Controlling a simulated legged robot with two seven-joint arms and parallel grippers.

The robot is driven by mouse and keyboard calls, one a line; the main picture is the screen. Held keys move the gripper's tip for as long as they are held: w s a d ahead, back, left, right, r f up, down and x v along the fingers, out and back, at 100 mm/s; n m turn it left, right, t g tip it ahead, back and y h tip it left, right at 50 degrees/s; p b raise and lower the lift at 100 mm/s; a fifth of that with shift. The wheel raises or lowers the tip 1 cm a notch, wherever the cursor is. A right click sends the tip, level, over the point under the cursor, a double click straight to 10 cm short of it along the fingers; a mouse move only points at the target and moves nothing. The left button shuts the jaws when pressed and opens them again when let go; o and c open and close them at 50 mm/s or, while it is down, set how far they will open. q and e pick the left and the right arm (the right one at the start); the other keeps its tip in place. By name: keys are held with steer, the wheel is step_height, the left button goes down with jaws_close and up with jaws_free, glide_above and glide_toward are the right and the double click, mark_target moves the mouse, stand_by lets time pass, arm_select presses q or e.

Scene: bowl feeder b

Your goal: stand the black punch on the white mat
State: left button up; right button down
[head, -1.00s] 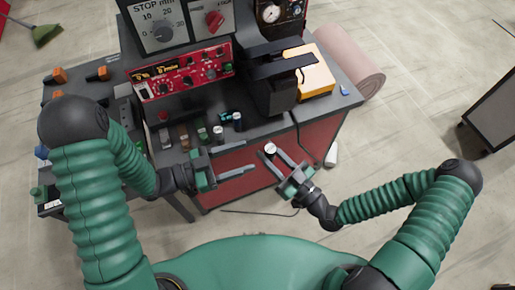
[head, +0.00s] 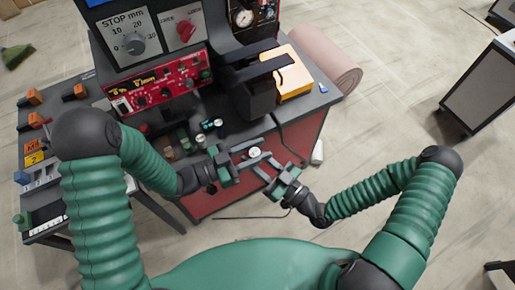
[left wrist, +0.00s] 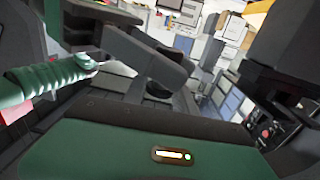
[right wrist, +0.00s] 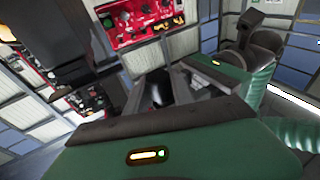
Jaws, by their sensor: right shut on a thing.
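The black punch (right wrist: 160,94) is held between the fingers of my right gripper (right wrist: 158,92), dark with a pale round end that shows from above in the head view (head: 255,152). My right gripper in the head view (head: 266,165) is shut on it, in front of the red cabinet. My left gripper (head: 250,152) has its fingers apart and reaches in from the left, close to the punch's pale end. I cannot tell whether it touches the punch. I cannot make out the white mat in any view.
Several small cylinders (head: 200,140) stand on the dark bench top below the red control panel (head: 160,85). A black press (head: 255,85) and a yellow-orange box (head: 292,75) are behind.

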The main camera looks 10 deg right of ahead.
arm_select(q)
steer(key=shift+w, duration=0.1)
jaws_close()
arm_select(e)
steer(key=c, duration=1)
jaws_free()
steer(key=shift+s+d, duration=0.1)
